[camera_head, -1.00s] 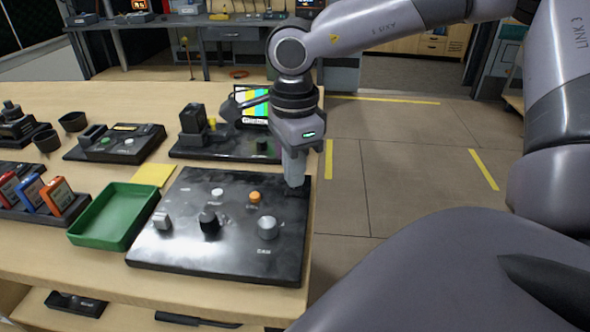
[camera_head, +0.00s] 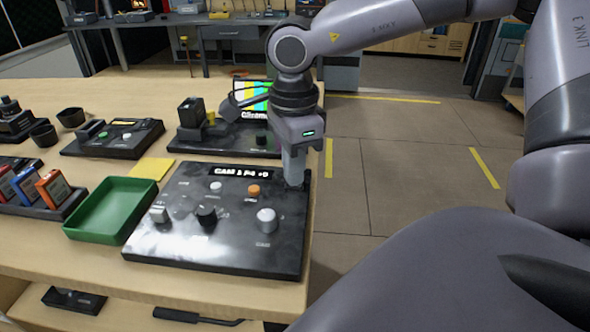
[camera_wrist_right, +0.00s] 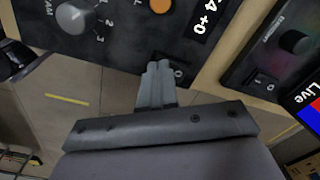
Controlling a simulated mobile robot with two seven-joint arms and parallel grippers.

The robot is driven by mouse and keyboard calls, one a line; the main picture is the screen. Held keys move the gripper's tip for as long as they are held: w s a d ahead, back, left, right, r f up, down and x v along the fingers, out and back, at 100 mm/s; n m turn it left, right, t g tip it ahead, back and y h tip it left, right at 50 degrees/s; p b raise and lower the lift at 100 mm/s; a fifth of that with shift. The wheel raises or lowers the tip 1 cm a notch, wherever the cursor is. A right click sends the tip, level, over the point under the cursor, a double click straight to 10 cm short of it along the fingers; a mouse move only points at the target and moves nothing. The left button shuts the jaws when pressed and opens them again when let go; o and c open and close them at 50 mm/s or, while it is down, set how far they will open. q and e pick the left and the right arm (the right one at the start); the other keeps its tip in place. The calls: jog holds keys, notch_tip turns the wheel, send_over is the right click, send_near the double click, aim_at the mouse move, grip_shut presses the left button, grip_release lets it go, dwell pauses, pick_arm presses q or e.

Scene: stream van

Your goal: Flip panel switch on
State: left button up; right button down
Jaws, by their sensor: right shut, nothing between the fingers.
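The black control panel (camera_head: 225,245) lies at the front right of the wooden table. It carries a white button, an orange button (camera_head: 254,190), several knobs and a lit display (camera_head: 241,173) with white text. My right gripper (camera_head: 294,183) is shut and empty, fingers pointing down at the panel's far right corner. In the right wrist view the closed fingertips (camera_wrist_right: 159,68) are at the panel's edge, beside a small switch marked 0 (camera_wrist_right: 178,73). The fingers partly hide the switch, and I cannot tell whether they touch it. My left gripper is not in view.
A green tray (camera_head: 75,233) is left of the panel, with a yellow note (camera_head: 151,168) behind it. Behind stand a small screen device (camera_head: 252,97) and other black consoles (camera_head: 112,139). Floor is open right of the table edge.

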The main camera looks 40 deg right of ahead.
jog(key=shift+r+p, duration=2.2)
jog(key=shift+r, duration=1.3)
jog(key=shift+f, duration=0.1)
